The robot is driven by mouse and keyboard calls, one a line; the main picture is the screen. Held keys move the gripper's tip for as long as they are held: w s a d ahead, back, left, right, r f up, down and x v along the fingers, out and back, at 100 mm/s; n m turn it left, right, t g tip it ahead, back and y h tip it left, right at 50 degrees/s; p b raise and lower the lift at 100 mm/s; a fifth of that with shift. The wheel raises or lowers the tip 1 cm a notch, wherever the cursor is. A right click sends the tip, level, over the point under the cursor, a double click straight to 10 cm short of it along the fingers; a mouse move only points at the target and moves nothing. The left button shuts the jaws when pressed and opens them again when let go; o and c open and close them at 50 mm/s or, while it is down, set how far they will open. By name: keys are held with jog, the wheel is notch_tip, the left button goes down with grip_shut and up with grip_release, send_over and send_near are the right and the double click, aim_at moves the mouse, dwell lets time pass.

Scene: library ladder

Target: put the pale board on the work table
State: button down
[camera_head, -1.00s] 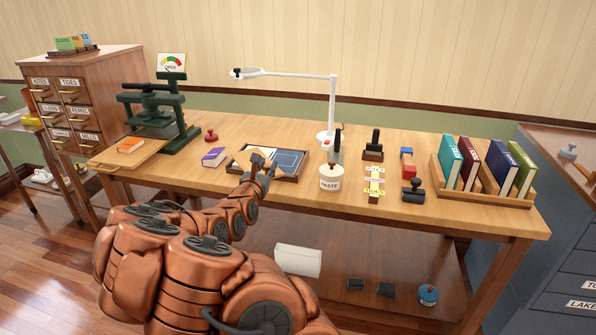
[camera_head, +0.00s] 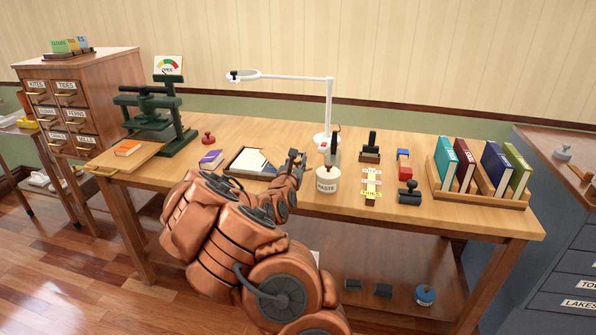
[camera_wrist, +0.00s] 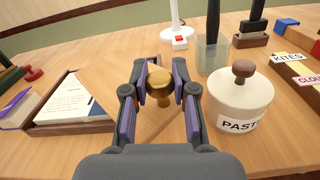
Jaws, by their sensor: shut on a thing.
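The work table (camera_head: 330,219) is a long wooden bench. A wooden tray (camera_wrist: 78,129) near its middle holds a pale flat piece with print on top (camera_wrist: 75,101), lying over something dark blue. I cannot tell whether this is the pale board. The tray also shows in the head view (camera_head: 228,167), with the pale piece (camera_head: 249,161) in it.
A paste jar (camera_wrist: 240,98) stands close right of my gripper, with a tool cup (camera_wrist: 212,55) behind it. A white lamp (camera_head: 328,110), stamps, a green press (camera_head: 160,115) and a rack of books (camera_head: 483,190) stand on the table. Bare wood lies in front of the tray.

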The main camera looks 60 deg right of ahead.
jog(key=shift+d+f, duration=0.1)
jog(key=shift+f, duration=1.65)
jog(key=shift+f, duration=0.15)
jog(key=c, duration=0.9)
grip_release()
jog(key=shift+s, duration=0.1)
jog(key=shift+a, duration=0.25)
jog(key=p+v, duration=0.1)
jog(key=v, duration=0.2)
jog(key=p+v, duration=0.1)
jog(key=v, duration=0.1)
jog(key=r+p+v, duration=0.1)
jog(key=v, duration=0.2)
jog(key=shift+s+a, duration=0.25)
jog(key=shift+a, duration=0.05)
